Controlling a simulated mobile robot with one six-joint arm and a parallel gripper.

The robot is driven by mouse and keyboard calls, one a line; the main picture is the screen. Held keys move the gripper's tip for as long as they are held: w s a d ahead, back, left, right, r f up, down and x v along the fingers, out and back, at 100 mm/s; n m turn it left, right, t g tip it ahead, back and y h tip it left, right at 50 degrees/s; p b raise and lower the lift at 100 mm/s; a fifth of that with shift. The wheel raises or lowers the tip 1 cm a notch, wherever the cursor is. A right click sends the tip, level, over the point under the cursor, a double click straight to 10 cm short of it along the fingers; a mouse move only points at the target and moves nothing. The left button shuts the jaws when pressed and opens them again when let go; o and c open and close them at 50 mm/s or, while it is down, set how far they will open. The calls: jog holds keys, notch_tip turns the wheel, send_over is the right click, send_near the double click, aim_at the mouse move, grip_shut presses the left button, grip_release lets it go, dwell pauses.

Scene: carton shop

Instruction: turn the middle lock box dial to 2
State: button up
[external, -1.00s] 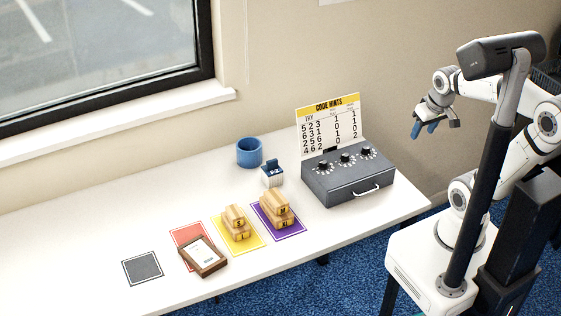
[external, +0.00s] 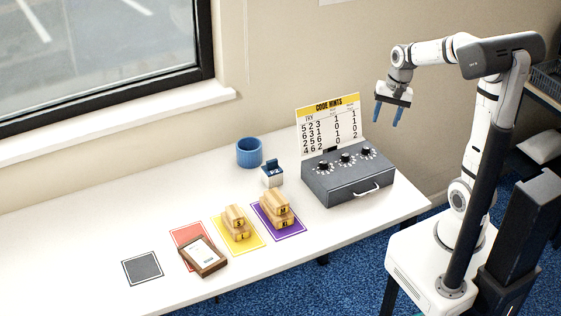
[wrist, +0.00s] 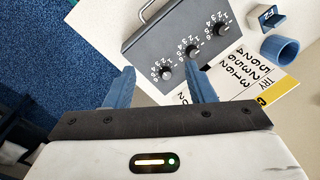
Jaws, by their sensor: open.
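The dark grey lock box (external: 350,187) stands on the white table with three black dials in a row on its sloped top. The middle dial (external: 345,158) sits between the other two and also shows in the wrist view (wrist: 191,51). Its pointer setting is too small to read. My gripper (external: 387,117) is open and empty, with blue fingers pointing down, above and to the right of the box. In the wrist view my open fingers (wrist: 159,71) appear at the near side of the dials, touching nothing.
A code hints card (external: 329,125) stands upright behind the box. A blue cup (external: 249,153) and a small blue-and-white block (external: 272,174) stand to its left.

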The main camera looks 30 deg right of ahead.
aim_at(345, 154)
jog(key=w+a+f+m+g+y, duration=0.25)
jog(key=w+f+m, duration=0.35)
jog(key=w+f, duration=0.55)
jog(key=shift+m, duration=0.4)
jog(key=x, duration=0.5)
jog(key=w+p+x, duration=0.1)
jog(key=x, duration=0.2)
jog(key=shift+a+r, duration=0.1)
jog(key=shift+a, duration=0.25)
jog(key=shift+c, duration=0.4)
jog(key=c, duration=0.9)
